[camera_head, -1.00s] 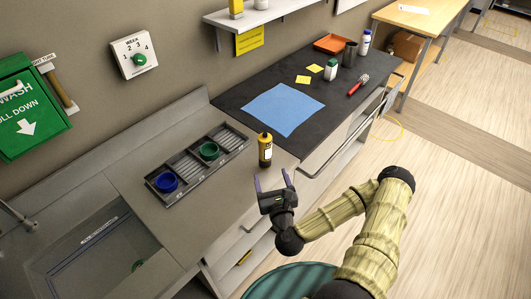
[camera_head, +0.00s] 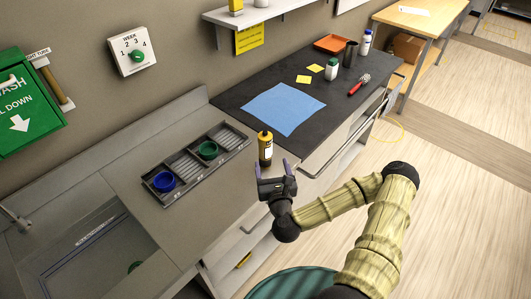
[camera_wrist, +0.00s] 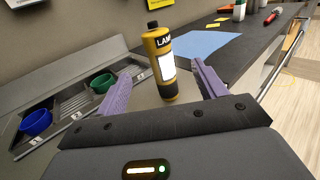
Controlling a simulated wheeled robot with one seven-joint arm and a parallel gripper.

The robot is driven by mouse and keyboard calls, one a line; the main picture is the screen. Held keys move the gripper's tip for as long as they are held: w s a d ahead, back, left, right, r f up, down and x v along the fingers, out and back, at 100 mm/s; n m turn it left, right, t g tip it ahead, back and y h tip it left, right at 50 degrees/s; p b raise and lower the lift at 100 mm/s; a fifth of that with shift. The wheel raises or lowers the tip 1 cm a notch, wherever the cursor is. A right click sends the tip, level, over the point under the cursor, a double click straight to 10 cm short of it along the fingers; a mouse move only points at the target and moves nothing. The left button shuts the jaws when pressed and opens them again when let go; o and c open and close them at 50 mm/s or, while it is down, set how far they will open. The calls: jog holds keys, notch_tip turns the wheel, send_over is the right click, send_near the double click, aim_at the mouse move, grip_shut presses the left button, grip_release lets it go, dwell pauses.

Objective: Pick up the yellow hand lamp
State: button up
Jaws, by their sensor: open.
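The yellow hand lamp (camera_head: 265,148) is an upright yellow cylinder with a black top and a white panel. It stands on the grey counter near its front edge, right of the slotted tray. In the wrist view the lamp (camera_wrist: 159,62) stands ahead of my gripper, between the lines of the two purple fingers, with "LAMP" partly readable on its black band. My gripper (camera_head: 274,172) is open and empty, just in front of the lamp at the counter's front edge. Its fingers (camera_wrist: 160,85) also show in the wrist view. I cannot tell whether either finger touches the lamp.
A dark tray (camera_head: 186,172) left of the lamp holds a blue cup (camera_head: 164,181) and a green cup (camera_head: 208,150). A blue mat (camera_head: 283,109) lies on the dark worktop behind. A rail handle (camera_head: 345,142) runs along the front, right of my gripper. A sink is at lower left.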

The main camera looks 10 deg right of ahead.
aim_at(267, 146)
jog(key=w+p, duration=0.1)
jog(key=w, duration=0.2)
jog(key=w+p, duration=0.1)
jog(key=w, duration=0.3)
jog(key=shift+w+d+r+p, duration=0.2)
jog(key=shift+w+p, duration=0.1)
jog(key=shift+w+f, duration=0.15)
jog(key=shift+w, duration=0.15)
jog(key=shift+w+r+p, duration=0.2)
jog(key=shift+w+p, duration=0.35)
jog(key=w+p, duration=0.2)
jog(key=w, duration=0.1)
jog(key=shift+w+r, duration=0.1)
jog(key=shift+w+f, duration=0.2)
jog(key=shift+w, duration=0.3)
jog(key=c, duration=1.1)
